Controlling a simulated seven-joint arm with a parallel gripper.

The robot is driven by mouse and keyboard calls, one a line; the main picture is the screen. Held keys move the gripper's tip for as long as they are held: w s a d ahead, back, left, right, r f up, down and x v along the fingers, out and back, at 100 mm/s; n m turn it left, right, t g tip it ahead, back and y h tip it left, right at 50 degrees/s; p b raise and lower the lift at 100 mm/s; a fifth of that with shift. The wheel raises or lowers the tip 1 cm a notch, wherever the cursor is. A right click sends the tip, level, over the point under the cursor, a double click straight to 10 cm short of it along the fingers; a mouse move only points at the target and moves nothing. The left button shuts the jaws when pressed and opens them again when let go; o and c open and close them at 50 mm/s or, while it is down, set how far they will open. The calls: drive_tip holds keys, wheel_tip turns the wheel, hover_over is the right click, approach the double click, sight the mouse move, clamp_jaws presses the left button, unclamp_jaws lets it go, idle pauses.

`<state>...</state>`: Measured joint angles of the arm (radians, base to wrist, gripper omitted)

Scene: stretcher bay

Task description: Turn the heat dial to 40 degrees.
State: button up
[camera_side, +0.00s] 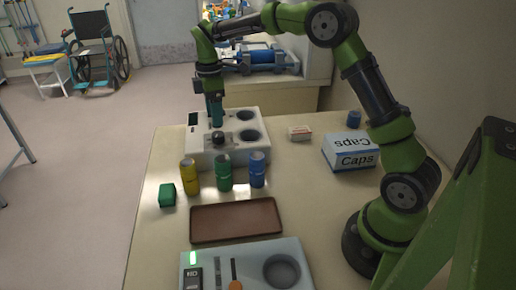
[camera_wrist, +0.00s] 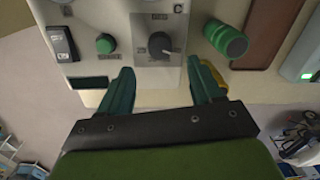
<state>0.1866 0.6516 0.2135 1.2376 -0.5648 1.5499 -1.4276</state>
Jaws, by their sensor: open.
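The heat dial is a dark round knob (camera_wrist: 160,45) on a grey plate of the white warmer unit (camera_side: 205,157). Its printed marks are too small to read, so I cannot tell its setting. In the side view the black knob (camera_side: 218,138) stands on the unit's top. My gripper (camera_wrist: 160,84) is open and empty, its two teal fingers spread on either side of the dial's line but apart from it. In the side view my gripper (camera_side: 214,122) points down over the unit, just behind the knob.
A green button (camera_wrist: 106,43) and a black rocker switch (camera_wrist: 61,42) sit beside the dial. Yellow (camera_side: 190,177), green (camera_side: 223,173) and blue (camera_side: 257,169) cylinders stand before the unit. A brown tray (camera_side: 235,207) and a second device (camera_side: 246,257) lie nearer. A Caps box (camera_side: 350,150) stands right.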

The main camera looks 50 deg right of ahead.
sight(216, 132)
wheel_tip(216, 132, up, 10)
drive_tip(key=shift+w+d, duration=0.15)
drive_tip(key=shift+r, duration=0.1)
idle(0.3)
